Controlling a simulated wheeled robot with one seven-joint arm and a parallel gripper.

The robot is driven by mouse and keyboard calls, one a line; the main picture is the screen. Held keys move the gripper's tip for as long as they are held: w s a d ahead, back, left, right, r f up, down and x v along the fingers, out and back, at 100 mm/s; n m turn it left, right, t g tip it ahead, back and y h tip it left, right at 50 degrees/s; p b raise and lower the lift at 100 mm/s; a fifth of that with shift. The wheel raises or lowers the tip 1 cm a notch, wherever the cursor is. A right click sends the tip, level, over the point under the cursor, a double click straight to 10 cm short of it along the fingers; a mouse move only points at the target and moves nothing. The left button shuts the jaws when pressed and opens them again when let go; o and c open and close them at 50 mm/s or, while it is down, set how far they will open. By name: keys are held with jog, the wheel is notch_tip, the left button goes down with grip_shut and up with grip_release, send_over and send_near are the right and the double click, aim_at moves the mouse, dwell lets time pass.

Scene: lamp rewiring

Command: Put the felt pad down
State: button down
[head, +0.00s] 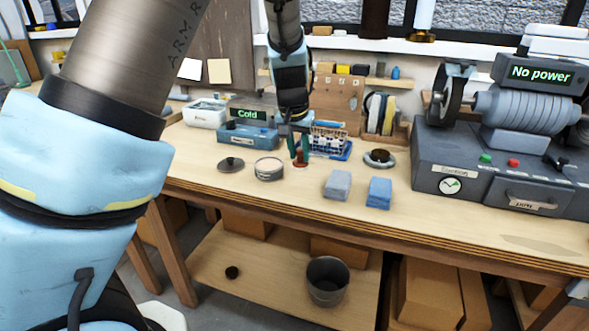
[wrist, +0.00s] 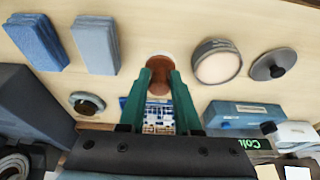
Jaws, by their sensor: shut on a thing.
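My gripper (head: 298,147) points down over the middle of the workbench. Its green fingers, also in the wrist view (wrist: 160,88), are shut on a small reddish-brown round piece, which I take for the felt pad (wrist: 158,66). In the head view the felt pad (head: 301,160) is at the fingertips, low over or touching the bench top; I cannot tell which. A pale rim shows at its far edge in the wrist view. The fingers hide part of it.
An open round tin (head: 269,169) and a dark lid (head: 231,164) are left of my gripper. A grey block (head: 337,185) and a blue block (head: 379,193) are to the front right. A dark ring-shaped dish (head: 379,158) is right. A blue wire rack (head: 330,143) stands close behind.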

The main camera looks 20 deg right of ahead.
aim_at(299, 165)
jog(key=shift+f, duration=2.6)
jog(key=shift+f, duration=0.1)
jog(key=shift+f, duration=0.15)
jog(key=c, duration=0.6)
grip_release()
jog(key=shift+r, duration=0.2)
